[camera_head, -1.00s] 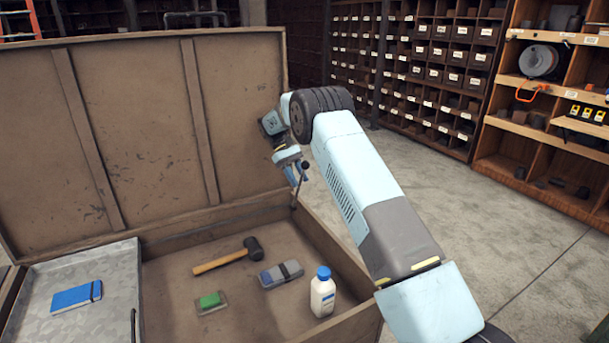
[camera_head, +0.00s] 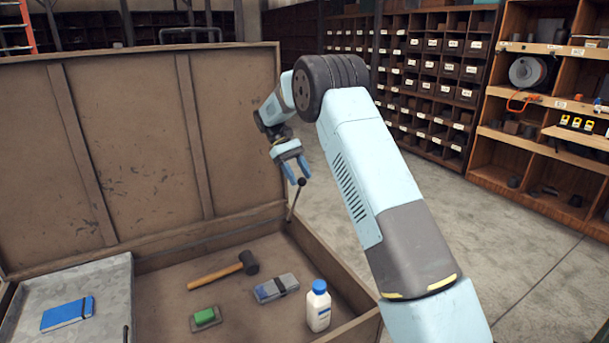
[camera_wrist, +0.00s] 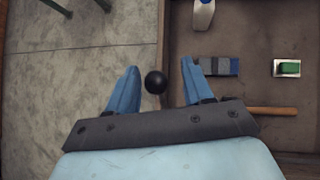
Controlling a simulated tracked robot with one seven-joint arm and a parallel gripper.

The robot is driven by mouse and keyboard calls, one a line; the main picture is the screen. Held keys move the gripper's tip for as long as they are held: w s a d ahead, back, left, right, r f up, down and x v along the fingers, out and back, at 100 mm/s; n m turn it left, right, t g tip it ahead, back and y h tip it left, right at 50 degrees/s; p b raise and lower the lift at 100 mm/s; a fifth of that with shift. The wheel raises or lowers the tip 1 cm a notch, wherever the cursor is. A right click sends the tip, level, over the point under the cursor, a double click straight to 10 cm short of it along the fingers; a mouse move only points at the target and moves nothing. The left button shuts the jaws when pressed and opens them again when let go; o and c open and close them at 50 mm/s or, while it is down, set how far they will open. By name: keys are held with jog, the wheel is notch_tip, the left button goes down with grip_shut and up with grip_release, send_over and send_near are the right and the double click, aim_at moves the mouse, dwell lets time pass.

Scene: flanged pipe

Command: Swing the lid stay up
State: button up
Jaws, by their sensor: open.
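The lid stay (camera_head: 292,207) is a thin dark rod with a black ball knob at its top. It stands up from the chest's right side near the back corner, leaning slightly. The raised lid (camera_head: 145,150) is behind it, upright. My gripper (camera_head: 297,178) is open just above the stay, its blue fingers pointing down at the knob. In the wrist view the black knob (camera_wrist: 155,82) shows between the two open fingertips, nearer the left one, with a gap on both sides. The rod below the knob is hidden there.
A metal tray (camera_head: 103,282) at left holds a blue notebook (camera_head: 67,314). Shelves (camera_head: 545,110) stand beyond open floor.

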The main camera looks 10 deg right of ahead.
jog(key=s+r, duration=0.3)
jog(key=s, duration=0.4)
jog(key=shift+s+d+r, duration=0.15)
jog(key=shift+d+r, duration=0.05)
jog(key=shift+d, duration=0.2)
jog(key=shift+c, duration=0.4)
